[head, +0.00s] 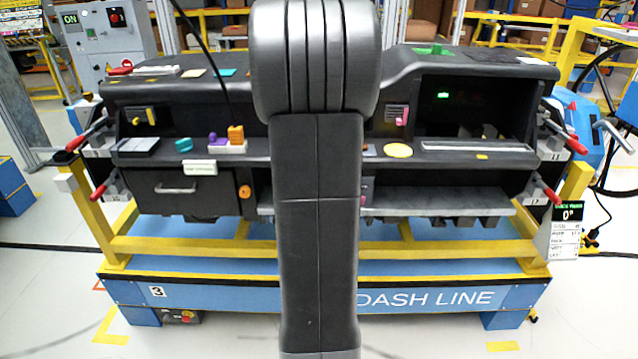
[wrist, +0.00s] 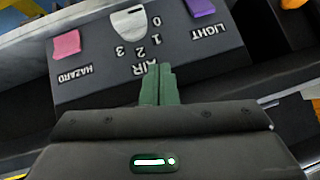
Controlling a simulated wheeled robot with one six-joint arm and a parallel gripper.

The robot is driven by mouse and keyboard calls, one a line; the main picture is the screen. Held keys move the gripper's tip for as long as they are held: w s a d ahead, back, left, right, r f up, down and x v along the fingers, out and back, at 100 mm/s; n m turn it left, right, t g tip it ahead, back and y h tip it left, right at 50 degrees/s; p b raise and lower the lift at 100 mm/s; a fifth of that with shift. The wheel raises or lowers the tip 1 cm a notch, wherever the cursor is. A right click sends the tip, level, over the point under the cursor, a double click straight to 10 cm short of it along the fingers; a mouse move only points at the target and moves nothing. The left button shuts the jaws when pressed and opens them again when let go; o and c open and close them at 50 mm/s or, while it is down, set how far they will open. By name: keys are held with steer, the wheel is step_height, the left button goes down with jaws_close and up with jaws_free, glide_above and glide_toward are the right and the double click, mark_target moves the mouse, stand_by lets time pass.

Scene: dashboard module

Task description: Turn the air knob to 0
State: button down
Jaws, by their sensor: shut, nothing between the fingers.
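The air knob (wrist: 129,22) is a white, rounded dial near the top of the wrist view, on a dark panel (wrist: 90,85). The numbers 0, 1, 2 and 3 curve around its right and lower side, with the word AIR below them. A small mark shows on the knob, but I cannot tell which number it points to. My gripper (wrist: 158,72) has green fingers pressed together with nothing between them. The fingertips appear over the AIR lettering, below the knob and apart from it in the picture. In the head view my arm hides the gripper and the knob.
A pink HAZARD button (wrist: 67,44) lies left of the knob, and a purple LIGHT button (wrist: 200,7) lies right. The black dashboard (head: 470,65) stands on a yellow and blue stand (head: 230,290). Red-handled clamps (head: 85,135) stick out at its ends.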

steer(key=a+v, duration=0.1)
steer(key=v, duration=0.8)
steer(key=shift+s+a+r+p, duration=0.2)
steer(key=shift+s+r+p, duration=0.15)
steer(key=shift+r+p, duration=0.1)
steer(key=shift+f, duration=0.1)
steer(key=w+f+b, duration=0.4)
steer(key=w+f, duration=0.3)
steer(key=f, duration=0.4)
steer(key=shift+f, duration=0.15)
